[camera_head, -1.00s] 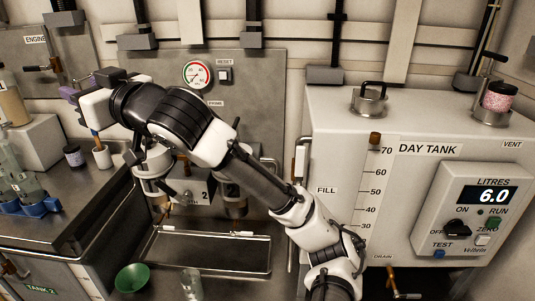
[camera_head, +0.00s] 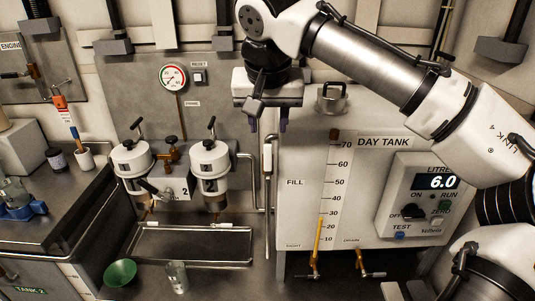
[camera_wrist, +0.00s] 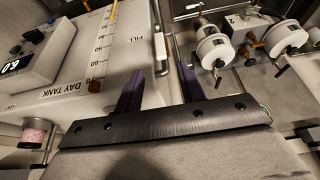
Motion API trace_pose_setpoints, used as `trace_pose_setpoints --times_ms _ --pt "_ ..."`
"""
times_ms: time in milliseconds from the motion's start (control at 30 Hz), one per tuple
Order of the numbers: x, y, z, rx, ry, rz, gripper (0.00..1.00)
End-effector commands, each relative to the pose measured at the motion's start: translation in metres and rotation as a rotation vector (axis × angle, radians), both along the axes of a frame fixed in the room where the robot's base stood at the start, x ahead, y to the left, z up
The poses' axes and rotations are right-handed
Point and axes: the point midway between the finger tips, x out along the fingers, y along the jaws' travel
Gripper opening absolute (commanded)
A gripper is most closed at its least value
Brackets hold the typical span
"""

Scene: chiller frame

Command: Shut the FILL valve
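The FILL label (camera_head: 294,182) is on the left side of the day tank's front (camera_head: 350,205). Just left of it, a white upright lever handle (camera_head: 267,157) sits on a vertical pipe; it looks like the FILL valve's handle. My gripper (camera_head: 268,126) points down just above the handle's top end, its purple fingers apart and empty. In the wrist view the open fingers (camera_wrist: 158,70) straddle the line of the white handle (camera_wrist: 159,46), with the FILL label (camera_wrist: 134,42) to its left. I cannot tell whether they touch it.
Two white filter housings (camera_head: 210,168) stand left of the pipe, above a metal drip tray (camera_head: 192,246). The tank's display (camera_head: 437,182) reads 6.0. A lidded metal cap (camera_head: 331,100) stands on the tank top, close right of my gripper. A green funnel (camera_head: 120,273) lies at lower left.

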Motion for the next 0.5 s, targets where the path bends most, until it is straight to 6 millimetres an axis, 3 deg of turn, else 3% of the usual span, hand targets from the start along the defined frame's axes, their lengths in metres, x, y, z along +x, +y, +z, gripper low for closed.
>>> trace_pose_setpoints --times_ms 300,500 --pt "0.026 0.000 -0.063 -0.001 0.001 0.003 0.39" --pt "0.038 0.000 -0.092 0.000 -0.001 0.003 0.39"
